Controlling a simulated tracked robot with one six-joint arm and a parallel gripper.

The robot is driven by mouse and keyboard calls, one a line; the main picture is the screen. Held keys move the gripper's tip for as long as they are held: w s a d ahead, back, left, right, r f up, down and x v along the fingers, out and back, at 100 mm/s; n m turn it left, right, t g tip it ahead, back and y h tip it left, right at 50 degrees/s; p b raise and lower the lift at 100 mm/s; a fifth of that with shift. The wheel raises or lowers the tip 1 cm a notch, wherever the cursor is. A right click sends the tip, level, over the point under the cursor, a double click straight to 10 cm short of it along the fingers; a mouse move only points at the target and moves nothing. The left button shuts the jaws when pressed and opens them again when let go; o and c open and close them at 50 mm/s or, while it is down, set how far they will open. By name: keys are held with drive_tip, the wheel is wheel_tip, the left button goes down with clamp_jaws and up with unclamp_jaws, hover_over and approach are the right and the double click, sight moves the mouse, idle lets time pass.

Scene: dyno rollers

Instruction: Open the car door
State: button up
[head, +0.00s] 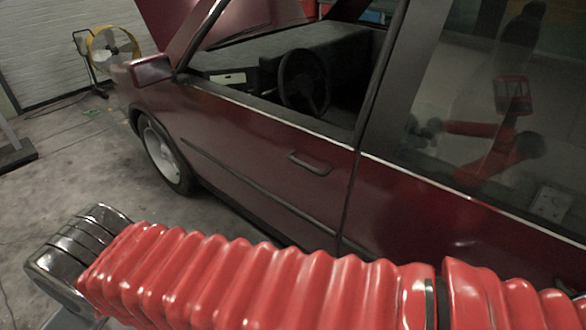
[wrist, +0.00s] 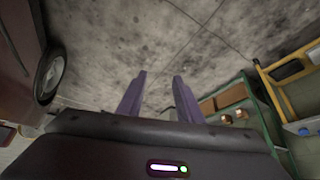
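The dark red car (head: 240,125) stands beside me in the head view, with its front to the left. Its front door (head: 265,155) looks flush with the body, and the window opening above it shows no glass. The door handle (head: 310,163) is near the door's rear edge. My gripper (wrist: 160,77) shows in the wrist view with its two purple fingers apart and only floor visible between them. It is away from the handle, which is not in the wrist view. The car's side (wrist: 15,75) and a wheel (wrist: 49,75) are at that view's left edge.
My red arm crosses the bottom of the head view. A yellow fan (head: 112,45) stands by the back wall. The wrist view shows a green cart (wrist: 262,118) with boxes and a yellow frame (wrist: 272,92) at right. Concrete floor (head: 60,165) left of the car is mostly clear.

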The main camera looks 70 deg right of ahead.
drive_tip(key=shift+a, duration=0.25)
drive_tip(key=m+g+h, duration=0.4)
drive_tip(key=g+h, duration=0.7)
drive_tip(key=h, duration=0.3)
approach(305, 164)
drive_tip(key=a, duration=0.1)
drive_tip(key=w+a, duration=0.1)
drive_tip(key=a, duration=0.1)
drive_tip(key=shift+w+a+f, duration=0.2)
drive_tip(key=shift+w+f, duration=0.1)
drive_tip(key=shift+f, duration=0.05)
drive_tip(key=x, duration=1.3)
drive_tip(key=shift+s+d+r, duration=0.3)
drive_tip(key=shift+s+d, duration=0.05)
drive_tip(key=shift+d, duration=0.05)
drive_tip(key=shift+c, duration=0.4)
